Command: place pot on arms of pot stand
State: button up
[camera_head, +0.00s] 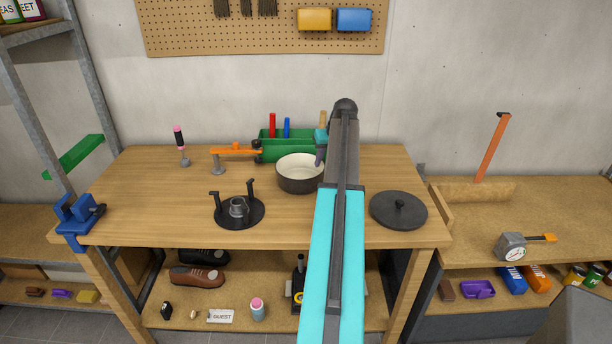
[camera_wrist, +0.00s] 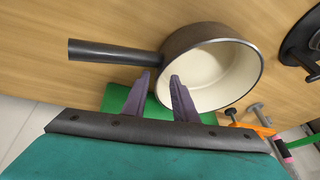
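The pot (camera_head: 297,183) is dark outside and cream inside, upright on the wooden table. Its black handle shows in the wrist view (camera_wrist: 110,52); my arm hides it in the head view. My gripper (camera_head: 320,158) is at the pot's right side. In the wrist view, my gripper (camera_wrist: 161,75) has its fingers apart, close to where the handle meets the pot, with one finger overlapping the pot's wall. I cannot tell whether they touch. The pot stand (camera_head: 256,217) has a round black base and upright arms, left of and nearer than the pot; part shows in the wrist view (camera_wrist: 305,45).
A black lid (camera_head: 399,211) lies on the table at right. A green tool box (camera_head: 272,148) stands behind the pot. An orange clamp-like tool (camera_head: 236,151), a pink-handled tool (camera_head: 180,145) and a blue vise (camera_head: 77,217) are at left. The front middle is clear.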

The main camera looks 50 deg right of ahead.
aim_at(322, 164)
jog(key=shift+p+x, duration=0.5)
jog(key=shift+x, duration=1.2)
grip_shut()
dwell(0.4)
jog(key=shift+w+r, duration=0.1)
jog(key=shift+w, duration=0.05)
